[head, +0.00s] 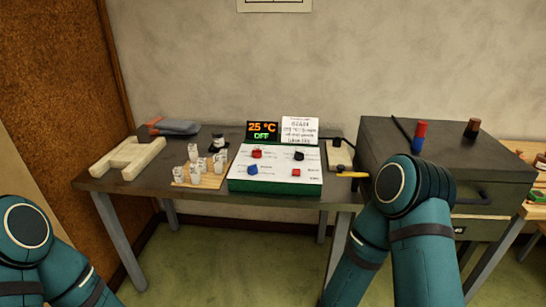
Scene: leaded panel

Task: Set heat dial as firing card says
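The control box (275,184), with a white sloping face and a green front, stands on the grey table (133,184). Its face carries a red knob (256,153), a black knob (299,155), a blue knob (252,170) and a red square control (296,173). Their labels are too small to read, so I cannot tell which is the heat dial. A display (263,132) behind the box reads 25 °C and OFF. A white card (300,131) stands beside it; its writing is too small to read. Both my arms show partly; neither gripper is in view.
A cream H-shaped block (128,158) and folded gloves (173,127) lie farther left. A grey kiln-like box (445,150) stands right, partly behind my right arm. A yellow-handled tool (352,174) lies between.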

